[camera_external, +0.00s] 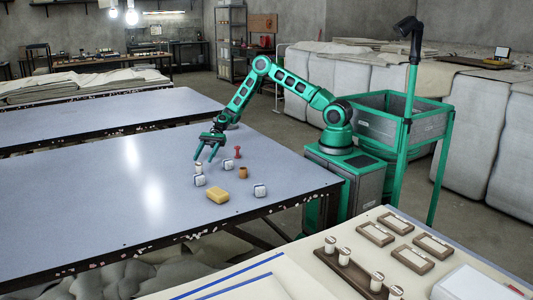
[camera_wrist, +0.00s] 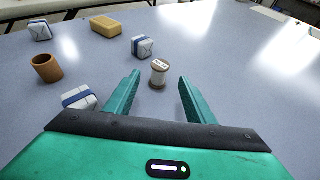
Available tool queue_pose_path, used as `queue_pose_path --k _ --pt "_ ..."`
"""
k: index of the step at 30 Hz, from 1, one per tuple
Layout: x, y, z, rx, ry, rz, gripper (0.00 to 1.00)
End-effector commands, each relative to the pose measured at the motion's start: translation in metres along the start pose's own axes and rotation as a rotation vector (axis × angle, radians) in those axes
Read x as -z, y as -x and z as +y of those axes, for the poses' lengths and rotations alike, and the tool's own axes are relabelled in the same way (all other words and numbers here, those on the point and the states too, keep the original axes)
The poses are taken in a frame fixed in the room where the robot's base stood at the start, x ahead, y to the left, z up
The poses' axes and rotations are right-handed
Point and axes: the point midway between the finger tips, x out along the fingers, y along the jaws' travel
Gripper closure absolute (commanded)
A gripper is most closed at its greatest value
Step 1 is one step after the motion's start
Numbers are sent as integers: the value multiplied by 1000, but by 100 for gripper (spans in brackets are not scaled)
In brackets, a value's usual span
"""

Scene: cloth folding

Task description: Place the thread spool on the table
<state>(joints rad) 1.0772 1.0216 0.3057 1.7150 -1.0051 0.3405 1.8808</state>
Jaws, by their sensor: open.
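The thread spool (camera_wrist: 159,73), with pale thread and brown ends, stands upright on the blue-grey table (camera_wrist: 235,70). It also shows in the external view (camera_external: 199,167), small and close to my fingers. My gripper (camera_external: 204,160) points down over the table and is open. In the wrist view my gripper (camera_wrist: 158,78) has one finger on each side of the spool, with visible gaps to both. The spool appears between or just beyond the fingertips; its exact depth is hard to tell.
Near the spool are white blue-banded boxes (camera_external: 228,165), a yellow block (camera_external: 218,195), an orange-brown cup (camera_external: 243,172) and a red spool-shaped piece (camera_external: 238,152). One box (camera_wrist: 80,97) lies just left of my left finger. The table's left part (camera_external: 100,190) is clear.

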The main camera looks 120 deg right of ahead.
Motion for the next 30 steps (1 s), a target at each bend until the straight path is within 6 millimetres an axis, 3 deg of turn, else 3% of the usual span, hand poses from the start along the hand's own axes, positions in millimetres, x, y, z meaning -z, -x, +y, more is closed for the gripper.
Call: queue_pose_path --k 10,28,30 --pt "-9 3 0 1 1 0 50" --pt "-136 56 0 2 4 2 50" --pt "-126 45 0 -15 30 50 50"
